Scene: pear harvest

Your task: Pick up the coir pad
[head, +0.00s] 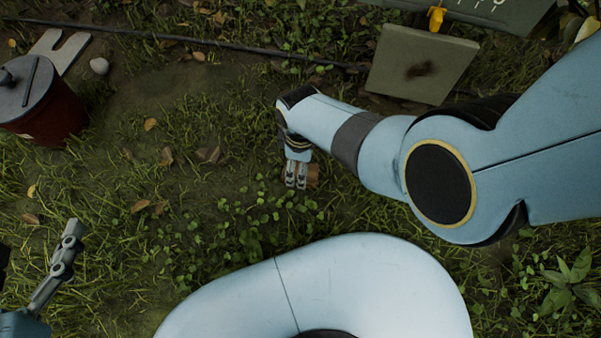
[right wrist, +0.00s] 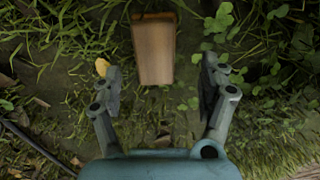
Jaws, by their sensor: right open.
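A brown tapered piece (right wrist: 154,50), seemingly the coir pad, stands or lies on the ground in the right wrist view. It lies ahead of and between the lines of my right gripper's fingers (right wrist: 160,80), with gaps on both sides. In the head view, a small part of the brown piece (head: 313,176) shows beside my right gripper (head: 296,178), whose fingers point down to the grass. The right gripper is open and empty. My left gripper (head: 68,240) shows at the lower left, far from the piece; its jaw opening cannot be made out.
A red-brown pot with a dark lid (head: 48,105) stands at the upper left, near a grey flat piece (head: 60,48) and a pale stone (head: 99,66). A greenish square board (head: 421,62) lies at the upper right. A dark hose (head: 200,40) crosses the back. Grass between is clear.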

